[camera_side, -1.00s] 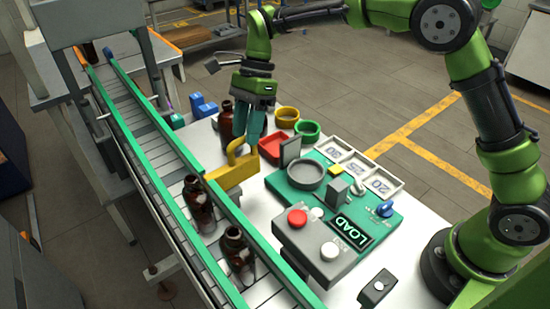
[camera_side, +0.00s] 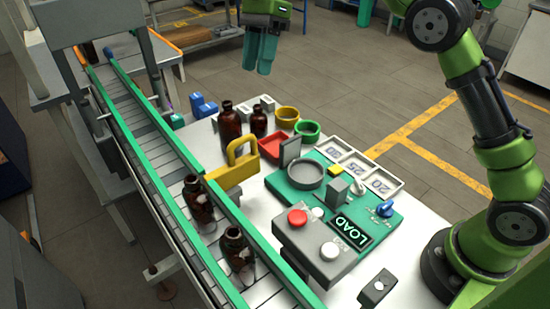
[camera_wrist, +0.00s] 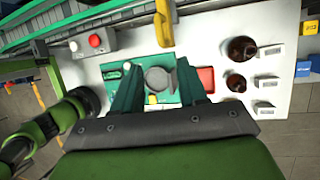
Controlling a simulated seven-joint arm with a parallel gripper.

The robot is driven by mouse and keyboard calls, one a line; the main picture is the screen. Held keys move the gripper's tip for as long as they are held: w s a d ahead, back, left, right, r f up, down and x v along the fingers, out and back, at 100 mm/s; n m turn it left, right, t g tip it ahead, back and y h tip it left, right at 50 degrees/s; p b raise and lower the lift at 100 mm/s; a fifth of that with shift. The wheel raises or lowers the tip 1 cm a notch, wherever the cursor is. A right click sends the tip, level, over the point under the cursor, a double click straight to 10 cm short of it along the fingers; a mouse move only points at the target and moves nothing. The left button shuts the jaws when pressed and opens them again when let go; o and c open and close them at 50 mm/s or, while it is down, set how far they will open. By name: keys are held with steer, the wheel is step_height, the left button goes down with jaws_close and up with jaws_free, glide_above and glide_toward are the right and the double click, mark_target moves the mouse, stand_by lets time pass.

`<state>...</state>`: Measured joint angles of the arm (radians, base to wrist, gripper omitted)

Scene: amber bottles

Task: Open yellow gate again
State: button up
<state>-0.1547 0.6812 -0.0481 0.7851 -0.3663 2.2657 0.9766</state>
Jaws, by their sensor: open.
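The yellow gate (camera_side: 232,174) with its loop handle sits at the table-side rail of the conveyor. Its plate extends from the rail over the white table; I cannot tell how far it reaches over the belt. It also shows at the top of the wrist view (camera_wrist: 164,24). My gripper (camera_side: 262,66) is raised high behind the table, apart from the gate. In the wrist view its two fingers (camera_wrist: 158,92) are spread with nothing between them. Two amber bottles, one (camera_side: 198,202) beside the gate and one (camera_side: 238,252) nearer, stand on the belt.
Two amber bottles (camera_side: 230,124) (camera_side: 259,121) stand on the table behind the gate. Red (camera_side: 270,147), yellow (camera_side: 287,115) and green (camera_side: 308,130) containers are nearby. A green panel (camera_side: 315,205) with a round grey dish and a LOAD display fills the table's middle. Air around my gripper is clear.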

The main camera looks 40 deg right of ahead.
steer(key=shift+v, duration=1.45)
steer(key=s+d+f+n+t+h, duration=0.2)
steer(key=d+f+n, duration=0.25)
steer(key=n, duration=0.35)
steer(key=s+d+f+n+t, duration=0.1)
steer(key=s+d+n+t, duration=0.1)
steer(key=s, duration=0.9)
steer(key=s+d+f+n+t, duration=0.1)
steer(key=s+d+n+t, duration=0.2)
steer(key=s, duration=0.9)
steer(key=shift+d+f+n+t, duration=0.25)
steer(key=shift+n+t, duration=0.45)
steer(key=shift+t, duration=0.5)
